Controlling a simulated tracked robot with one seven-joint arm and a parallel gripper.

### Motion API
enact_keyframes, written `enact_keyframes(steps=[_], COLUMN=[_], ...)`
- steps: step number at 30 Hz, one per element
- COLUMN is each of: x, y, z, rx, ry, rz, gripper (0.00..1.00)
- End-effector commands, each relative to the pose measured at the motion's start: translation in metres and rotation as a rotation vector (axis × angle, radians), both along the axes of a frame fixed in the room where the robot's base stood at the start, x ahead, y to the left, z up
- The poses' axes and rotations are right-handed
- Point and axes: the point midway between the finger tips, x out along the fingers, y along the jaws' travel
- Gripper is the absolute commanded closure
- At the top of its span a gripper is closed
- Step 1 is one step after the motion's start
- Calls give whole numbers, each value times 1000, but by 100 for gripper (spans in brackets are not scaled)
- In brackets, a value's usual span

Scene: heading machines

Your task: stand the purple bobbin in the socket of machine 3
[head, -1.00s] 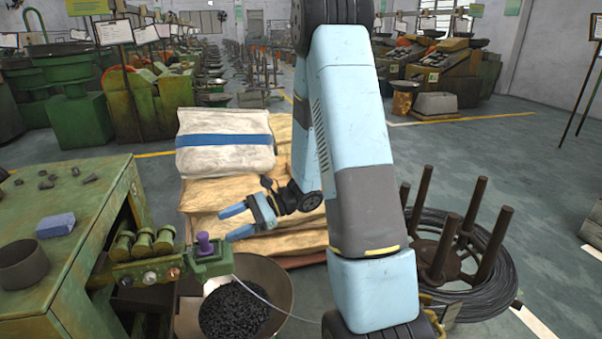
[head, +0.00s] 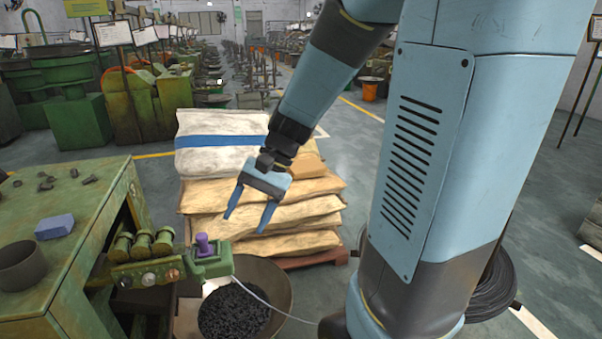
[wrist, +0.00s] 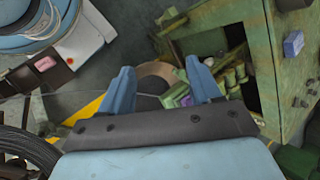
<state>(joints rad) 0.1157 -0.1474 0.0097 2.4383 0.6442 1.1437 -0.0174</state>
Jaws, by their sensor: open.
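The purple bobbin (head: 204,244) stands upright on the green block (head: 211,263) at the end of the machine's arm in the head view. It looks seated in that block's socket, though its base is hidden. In the wrist view the bobbin (wrist: 186,101) is small, seen between my fingertips. My gripper (head: 247,223) is open and empty, fingers pointing down, above and to the right of the bobbin and apart from it. The open fingers also show in the wrist view (wrist: 162,80). I cannot tell which machine is machine 3.
A bowl of dark small parts (head: 277,286) stands below the green block. The green machine bench (head: 95,215) at left carries a blue block (head: 54,227) and a dark cup (head: 22,266). Stacked sacks (head: 310,187) lie behind my gripper. A wire coil (head: 492,285) stands at right.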

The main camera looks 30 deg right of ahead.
Motion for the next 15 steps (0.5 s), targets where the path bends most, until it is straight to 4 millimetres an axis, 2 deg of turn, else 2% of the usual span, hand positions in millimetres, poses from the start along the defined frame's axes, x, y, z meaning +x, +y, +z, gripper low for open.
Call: enact_keyframes(steps=[15], x=[-45], y=[-39], z=[55], rx=[-375], ry=[-397], rz=[194], gripper=[37])
